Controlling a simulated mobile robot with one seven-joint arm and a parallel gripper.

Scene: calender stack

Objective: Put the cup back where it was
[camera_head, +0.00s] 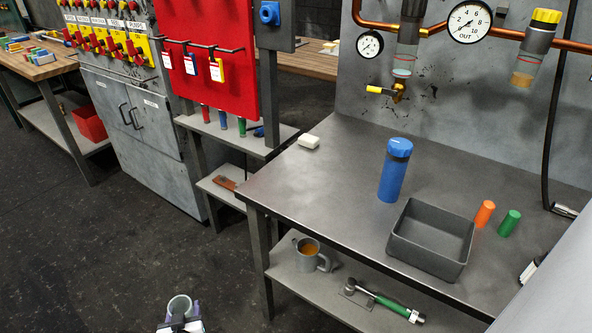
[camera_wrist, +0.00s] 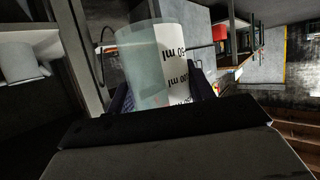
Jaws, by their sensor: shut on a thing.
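The cup (camera_wrist: 155,68) is a pale, partly see-through measuring cup with a white band and "50 ml" print. My gripper (camera_wrist: 160,98) is shut on it in the wrist view, with a dark finger on each side. In the head view the cup (camera_head: 180,306) shows at the bottom edge, left of the bench and in front of it, held over the dark floor. Its mouth faces up and it looks empty there. My gripper (camera_head: 180,325) is partly cut off by the frame edge.
The metal bench (camera_head: 330,180) carries a blue bottle (camera_head: 393,172), a grey tray (camera_head: 418,262), an orange cylinder (camera_head: 485,213), a green cylinder (camera_head: 509,223) and a white block (camera_head: 308,142).

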